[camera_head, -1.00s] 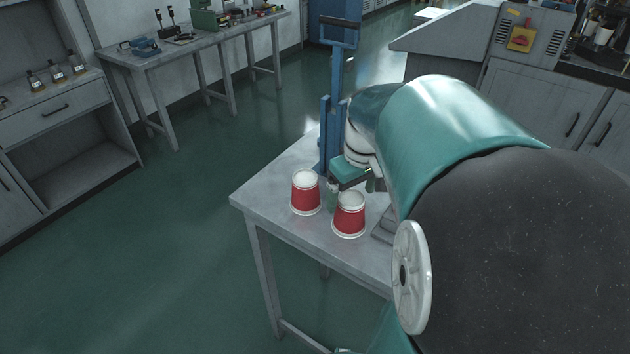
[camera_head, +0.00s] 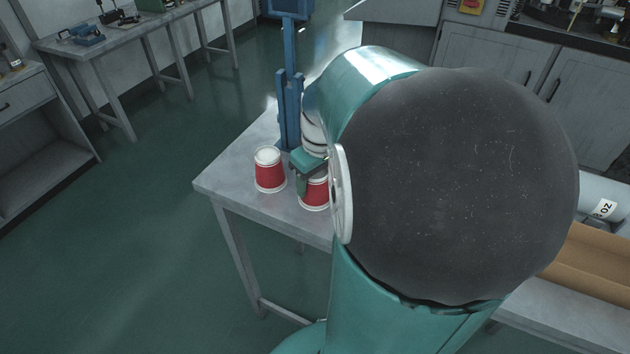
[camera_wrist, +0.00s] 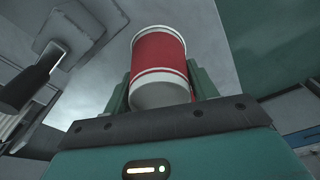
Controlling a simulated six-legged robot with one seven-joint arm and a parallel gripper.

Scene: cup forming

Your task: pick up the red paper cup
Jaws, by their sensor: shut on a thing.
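Two red paper cups with white bands stand close together on the grey metal table (camera_head: 222,184). The left cup (camera_head: 270,172) is in full view. The right cup (camera_head: 314,193) is partly hidden by my gripper and arm in the head view. My gripper (camera_head: 302,180) is at the right cup. In the wrist view a red cup (camera_wrist: 160,62) sits between the two green fingers of my gripper (camera_wrist: 160,90), one on each side, and they are shut on it. I cannot tell whether its base touches the table.
A blue upright frame (camera_head: 289,90) stands at the back of the table, close to my gripper. A brown box (camera_head: 590,262) lies at the right. The table's front left corner is clear. A workbench (camera_head: 120,32) stands far left.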

